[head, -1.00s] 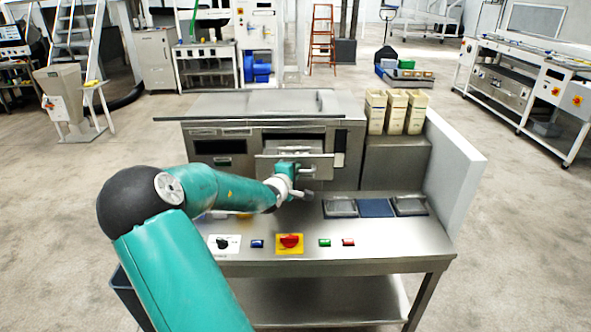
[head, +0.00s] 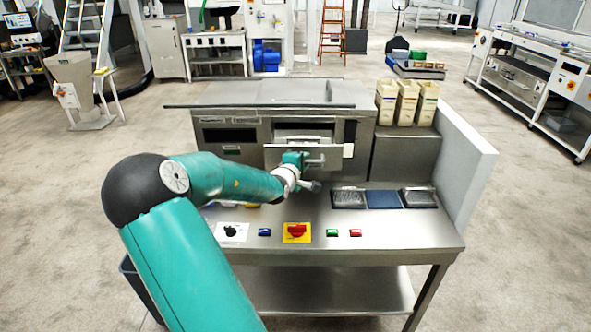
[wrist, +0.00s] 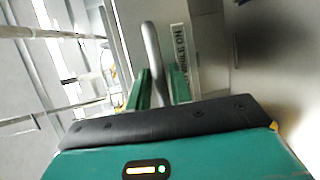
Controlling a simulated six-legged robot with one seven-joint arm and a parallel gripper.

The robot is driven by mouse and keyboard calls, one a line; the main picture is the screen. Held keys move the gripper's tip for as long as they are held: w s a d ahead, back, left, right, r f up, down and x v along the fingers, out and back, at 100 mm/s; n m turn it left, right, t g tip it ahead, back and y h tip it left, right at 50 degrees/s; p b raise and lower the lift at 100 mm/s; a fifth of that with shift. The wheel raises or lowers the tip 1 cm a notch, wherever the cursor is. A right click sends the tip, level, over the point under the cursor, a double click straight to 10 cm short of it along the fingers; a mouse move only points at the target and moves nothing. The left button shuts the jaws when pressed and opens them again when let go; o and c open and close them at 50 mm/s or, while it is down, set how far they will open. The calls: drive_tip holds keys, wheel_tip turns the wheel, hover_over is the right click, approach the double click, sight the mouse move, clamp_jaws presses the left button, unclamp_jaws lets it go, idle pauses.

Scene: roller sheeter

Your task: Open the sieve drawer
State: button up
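The sieve drawer's flat steel front (head: 280,157) is in the middle of the sheeter in the head view. It stands forward of the machine face, and part of the drawer body shows behind its top edge, so the drawer looks partly out. My gripper (head: 303,160) is at this front, on its right half. In the wrist view the grey bar handle (wrist: 152,50) rises between the two green fingers of my gripper (wrist: 159,88), which look closed on it.
The steel worktop (head: 390,225) in front carries a red knob (head: 297,231), buttons and several shallow trays (head: 383,199). Cream bins (head: 407,103) stand at the right rear beside a white side panel (head: 465,155). The floor around the machine is open.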

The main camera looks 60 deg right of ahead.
drive_tip(key=w+v, duration=0.1)
drive_tip(key=v, duration=1.2)
drive_tip(key=shift+s, duration=0.45)
drive_tip(key=w+a+f+m+t+y, duration=0.1)
drive_tip(key=w+a+f+t+y, duration=0.1)
drive_tip(key=w+a+f+y, duration=0.4)
drive_tip(key=w+a+f+m+t+y, duration=0.1)
drive_tip(key=w+a+f+t+y, duration=0.2)
drive_tip(key=a, duration=0.5)
drive_tip(key=w+a+y, duration=0.3)
drive_tip(key=a, duration=0.6)
drive_tip(key=s+a+r+y, duration=0.3)
drive_tip(key=a+r, duration=0.3)
drive_tip(key=a, duration=0.4)
drive_tip(key=s+a+r+y, duration=0.25)
drive_tip(key=a+r, duration=0.35)
drive_tip(key=a, duration=0.5)
drive_tip(key=s+a+r+h, duration=0.1)
drive_tip(key=s+a, duration=0.3)
drive_tip(key=s, duration=0.4)
drive_tip(key=shift+r+g+h, duration=0.3)
drive_tip(key=shift+r+h, duration=0.05)
drive_tip(key=shift+r, duration=0.55)
